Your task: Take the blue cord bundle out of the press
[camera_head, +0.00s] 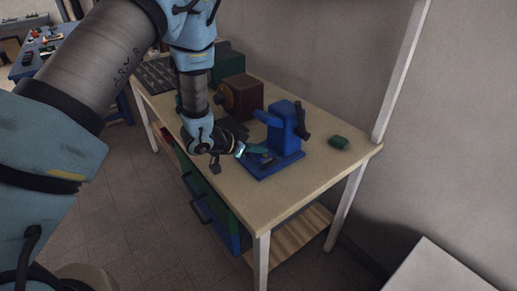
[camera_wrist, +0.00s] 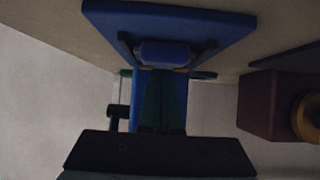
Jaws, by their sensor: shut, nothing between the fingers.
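The blue press (camera_head: 292,120) stands on the workbench, with an upright, an arm at its top and a flat base plate (camera_head: 277,169). It also shows in the wrist view, base plate (camera_wrist: 210,24) uppermost. A rounded blue piece (camera_wrist: 165,52) lies at the base plate, between dark brackets. It may be the cord bundle, but I cannot tell it surely from part of the press. My gripper (camera_head: 265,151) is low in front of the upright, over the base plate. Its green fingers (camera_wrist: 162,98) are shut and empty, tips close to the blue piece. Contact cannot be told.
A brown box with a yellow wheel (camera_head: 244,96) and a green block (camera_head: 228,62) stand behind on the workbench (camera_head: 320,174). A small green item (camera_head: 339,142) lies right of the press. The front right bench top is clear. A wall rises behind.

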